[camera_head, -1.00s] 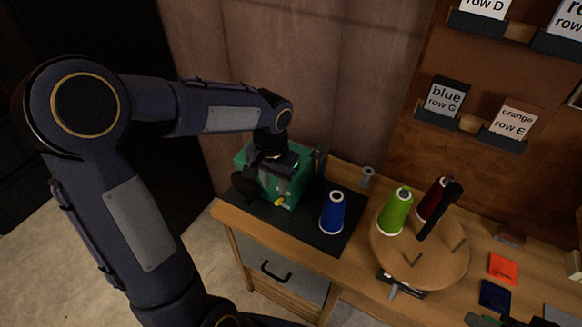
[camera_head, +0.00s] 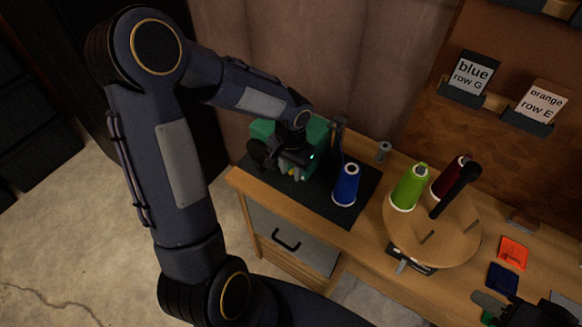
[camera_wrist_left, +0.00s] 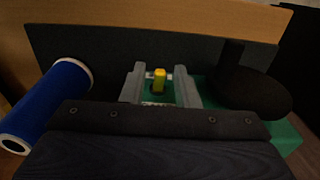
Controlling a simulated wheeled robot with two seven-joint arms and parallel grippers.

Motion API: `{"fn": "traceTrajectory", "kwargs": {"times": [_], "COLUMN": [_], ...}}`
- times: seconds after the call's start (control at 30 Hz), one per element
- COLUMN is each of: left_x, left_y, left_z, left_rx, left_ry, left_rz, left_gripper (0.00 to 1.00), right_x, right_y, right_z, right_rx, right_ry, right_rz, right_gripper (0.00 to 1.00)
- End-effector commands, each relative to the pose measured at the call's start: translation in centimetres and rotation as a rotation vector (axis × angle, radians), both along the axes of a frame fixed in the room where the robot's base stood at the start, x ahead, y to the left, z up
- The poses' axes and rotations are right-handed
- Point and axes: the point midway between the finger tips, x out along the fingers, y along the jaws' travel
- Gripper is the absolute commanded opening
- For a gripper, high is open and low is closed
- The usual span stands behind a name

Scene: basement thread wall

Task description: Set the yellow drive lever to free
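The green machine (camera_head: 318,132) stands on a dark mat on the bench, with a black handwheel (camera_head: 262,152) on its left. My left gripper (camera_head: 294,174) is at the machine's front and hides much of it. In the left wrist view, the yellow drive lever (camera_wrist_left: 159,79) stands between the two grey fingers of my left gripper (camera_wrist_left: 158,86). The fingers are apart, with a gap on both sides of the lever. My right gripper (camera_head: 508,308) shows partly at the lower right edge; its opening is unclear.
A blue thread cone (camera_head: 346,185) stands close to the right of my left gripper. A round wooden turntable (camera_head: 428,242) holds a green cone (camera_head: 410,187) and a dark red cone (camera_head: 449,176). Coloured cards lie at the right.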

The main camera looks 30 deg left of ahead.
Motion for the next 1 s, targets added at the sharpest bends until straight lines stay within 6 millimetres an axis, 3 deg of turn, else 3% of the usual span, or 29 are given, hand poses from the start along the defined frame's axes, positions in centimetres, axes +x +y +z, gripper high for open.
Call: {"fn": "traceTrajectory", "kwargs": {"times": [0.03, 0.2, 0.57, 0.77, 1.0], "left_x": [0.0, 0.0, -0.1, -0.4, -0.9], "left_y": [0.0, 0.0, 0.0, 0.1, 0.1], "left_z": [0.0, 0.0, -0.4, -1.2, -2.4], "left_rx": [0.000, 0.000, -0.001, -0.009, -0.024], "left_ry": [0.000, 0.000, -0.032, -0.135, -0.337], "left_rz": [0.000, 0.000, 0.000, -0.001, 0.001], "left_gripper": [0.21, 0.00, 0.00, 0.00, 0.00], "right_x": [0.0, 0.0, 0.0, 0.0, 0.0], "right_y": [0.0, 0.0, 0.0, 0.0, 0.0], "right_z": [0.0, 0.0, -1.2, -4.3, -10.1], "right_rx": [0.000, 0.000, 0.000, 0.000, 0.000], "right_ry": [0.000, 0.000, 0.000, 0.000, 0.000], "right_rz": [0.000, 0.000, 0.000, 0.000, 0.000], "right_gripper": [0.36, 0.36, 0.36, 0.36, 0.36]}}
